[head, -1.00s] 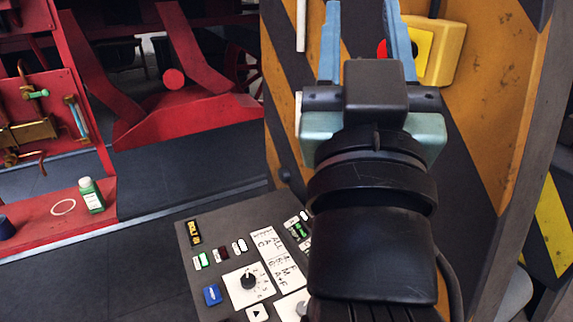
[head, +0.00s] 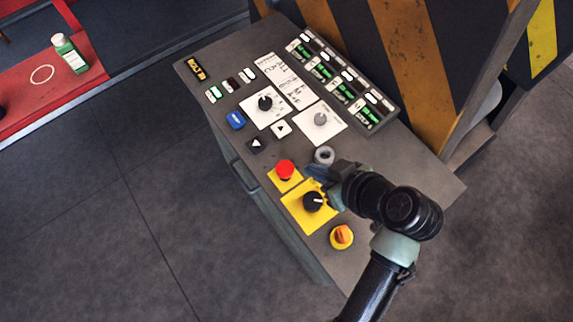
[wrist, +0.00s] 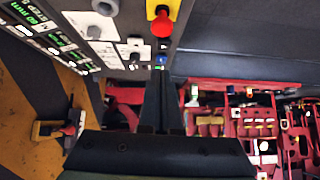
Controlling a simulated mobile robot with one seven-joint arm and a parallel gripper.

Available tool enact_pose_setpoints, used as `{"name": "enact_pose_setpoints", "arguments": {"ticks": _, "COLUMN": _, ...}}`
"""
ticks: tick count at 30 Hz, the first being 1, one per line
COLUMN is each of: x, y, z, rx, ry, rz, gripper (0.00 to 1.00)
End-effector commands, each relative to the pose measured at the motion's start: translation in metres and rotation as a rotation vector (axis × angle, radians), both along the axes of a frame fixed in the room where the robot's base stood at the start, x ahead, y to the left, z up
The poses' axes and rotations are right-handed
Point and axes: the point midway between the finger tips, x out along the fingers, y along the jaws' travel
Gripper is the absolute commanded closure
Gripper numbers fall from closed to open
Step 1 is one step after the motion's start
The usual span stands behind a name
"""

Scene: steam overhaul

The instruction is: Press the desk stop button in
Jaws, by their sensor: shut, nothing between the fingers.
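The desk stop button (head: 285,169) is a red mushroom head on a yellow plate, near the desk's left edge in the head view. It stands raised on its plate. In the wrist view the red button (wrist: 163,27) shows at the top, beyond my fingertips. My gripper (head: 312,172) is low over the desk, just right of the button and apart from it as far as I can see.
A black rotary switch (head: 313,201) on a yellow plate and an orange-yellow knob (head: 341,237) sit close to the button. A grey ring-shaped part (head: 324,155) lies beside my fingers. The control desk (head: 225,85) holds more buttons and dials farther back. Open floor (head: 90,220) lies left.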

Motion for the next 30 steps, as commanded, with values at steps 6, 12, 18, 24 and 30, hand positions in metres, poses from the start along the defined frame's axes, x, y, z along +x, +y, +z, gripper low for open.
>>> {"name": "enact_pose_setpoints", "arguments": {"ticks": 6, "x": 0.002, "y": 0.001, "z": 0.000, "rx": 0.000, "ry": -0.001, "rz": -0.001, "gripper": 1.00}}
{"name": "enact_pose_setpoints", "arguments": {"ticks": 12, "x": 0.014, "y": 0.011, "z": -0.014, "rx": 0.001, "ry": 0.001, "rz": 0.000, "gripper": 1.00}}
{"name": "enact_pose_setpoints", "arguments": {"ticks": 18, "x": 0.036, "y": 0.028, "z": -0.041, "rx": 0.002, "ry": 0.000, "rz": 0.000, "gripper": 1.00}}
{"name": "enact_pose_setpoints", "arguments": {"ticks": 24, "x": 0.056, "y": 0.044, "z": -0.066, "rx": -0.001, "ry": 0.000, "rz": -0.001, "gripper": 1.00}}
{"name": "enact_pose_setpoints", "arguments": {"ticks": 30, "x": 0.057, "y": 0.045, "z": -0.093, "rx": 0.001, "ry": 0.001, "rz": -0.004, "gripper": 1.00}}
